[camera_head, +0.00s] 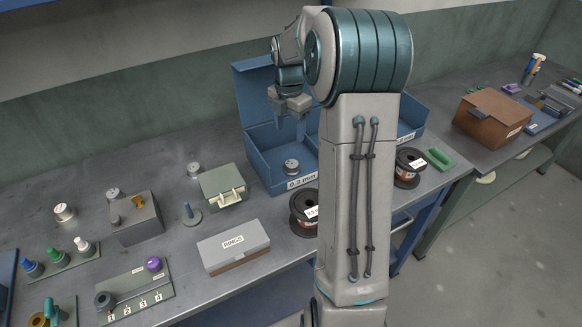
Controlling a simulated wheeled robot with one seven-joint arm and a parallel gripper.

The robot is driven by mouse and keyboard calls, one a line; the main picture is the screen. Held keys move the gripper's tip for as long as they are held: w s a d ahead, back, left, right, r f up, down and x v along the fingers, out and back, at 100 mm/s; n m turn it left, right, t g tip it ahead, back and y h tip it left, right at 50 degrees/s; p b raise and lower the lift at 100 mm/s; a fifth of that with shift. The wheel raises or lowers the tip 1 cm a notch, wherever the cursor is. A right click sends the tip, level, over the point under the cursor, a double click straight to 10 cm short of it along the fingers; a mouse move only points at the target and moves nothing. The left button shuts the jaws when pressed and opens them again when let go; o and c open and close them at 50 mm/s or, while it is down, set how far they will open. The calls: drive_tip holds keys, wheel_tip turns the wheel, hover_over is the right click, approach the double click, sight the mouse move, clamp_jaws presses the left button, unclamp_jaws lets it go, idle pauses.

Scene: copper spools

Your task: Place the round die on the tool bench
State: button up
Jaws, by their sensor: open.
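My gripper (289,122) is open and empty. It points down above the blue open box (262,165) labelled 0.3 mm. A small round grey metal piece (291,167) sits inside this box, below my gripper and apart from it; it may be the round die. Similar small round metal pieces stand on the grey bench, one behind the green-grey case (194,170) and one by the grey block (113,193). I cannot tell for certain which is the die. A second bench (490,153) at the right, with tools on it, looks like the tool bench.
My arm hides part of the blue boxes. Dark spools (305,212) and (409,168) stand near the bench's front edge. A brown box (492,116) stands on the right bench, with bare surface in front.

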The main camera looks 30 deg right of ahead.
hover_over(291, 164)
wheel_tip(291, 164, down, 9)
drive_tip(key=shift+a+r+p, duration=0.15)
drive_tip(key=shift+r+p, duration=0.05)
drive_tip(key=shift+p, duration=0.1)
drive_tip(key=shift+d+f+p, duration=0.2)
drive_tip(key=shift+f+p, duration=0.35)
drive_tip(key=shift+f, duration=2.1)
drive_tip(key=c, duration=1.1)
drive_tip(key=shift+r, duration=0.1)
drive_tip(key=shift+r, duration=0.45)
wheel_tip(291, 164, up, 3)
drive_tip(key=shift+f+b, duration=0.2)
drive_tip(key=shift+b, duration=0.25)
drive_tip(key=s+d+r, duration=0.2)
drive_tip(key=d, duration=0.1)
drive_tip(key=s+d+r+b, duration=0.1)
drive_tip(key=d+r, duration=0.2)
drive_tip(key=s+d+r, duration=0.2)
drive_tip(key=d, duration=0.2)
drive_tip(key=shift+s+d+r, duration=0.1)
drive_tip(key=shift+s+r, duration=0.1)
drive_tip(key=shift+s, duration=0.15)
